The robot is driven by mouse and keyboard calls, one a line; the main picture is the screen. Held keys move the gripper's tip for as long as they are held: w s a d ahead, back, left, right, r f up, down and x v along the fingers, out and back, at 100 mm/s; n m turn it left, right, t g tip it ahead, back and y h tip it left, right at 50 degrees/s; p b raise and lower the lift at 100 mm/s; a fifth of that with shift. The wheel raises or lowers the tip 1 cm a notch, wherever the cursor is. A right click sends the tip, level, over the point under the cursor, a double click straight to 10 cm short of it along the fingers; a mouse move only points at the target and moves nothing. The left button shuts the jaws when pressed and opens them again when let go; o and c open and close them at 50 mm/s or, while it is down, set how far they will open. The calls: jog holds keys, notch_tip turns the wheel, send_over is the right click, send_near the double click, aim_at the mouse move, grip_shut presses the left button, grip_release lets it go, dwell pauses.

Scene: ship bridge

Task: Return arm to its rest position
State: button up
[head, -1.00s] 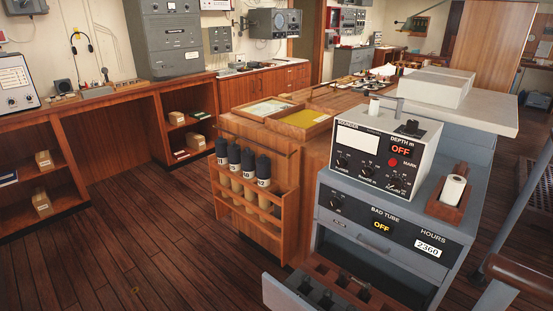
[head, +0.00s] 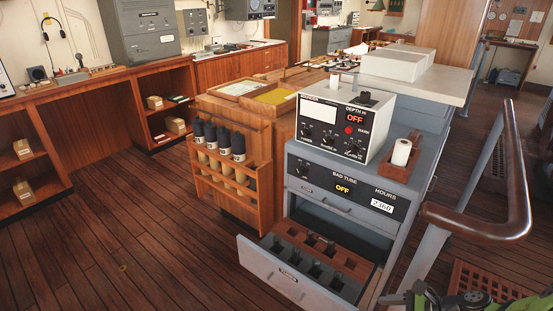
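A green and black part of my arm (head: 462,301) shows at the bottom right corner of the head view, cut off by the picture's edge. No fingertips can be made out, so the state of my gripper is hidden. The arm part is to the right of the grey cabinet's open drawer (head: 268,270), apart from it in the picture.
The open drawer holds several dark pieces in slots. A depth sounder (head: 325,128) and a paper roll holder (head: 398,168) stand on the cabinet. A handrail (head: 480,225) rises at the right. The left floor is clear.

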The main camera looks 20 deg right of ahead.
jog(key=w+a+r+n+g+h+p, duration=0.1)
jog(key=a+r+n+g+h+p, duration=0.15)
jog(key=a+r+n, duration=0.65)
jog(key=w+a+r+n+g+h+p, duration=0.1)
jog(key=a+r+n+g+h+p, duration=0.25)
jog(key=r, duration=0.85)
jog(key=s+a+r+n+t+h+p, duration=0.1)
jog(key=s+a+r+n+t, duration=0.4)
jog(key=s+a+r+n, duration=0.4)
notch_tip(320, 180, up, 3)
jog(key=n, duration=0.3)
jog(key=shift+s+a+r+h, duration=0.15)
jog(key=shift+s+a+h, duration=0.15)
jog(key=shift+s, duration=0.1)
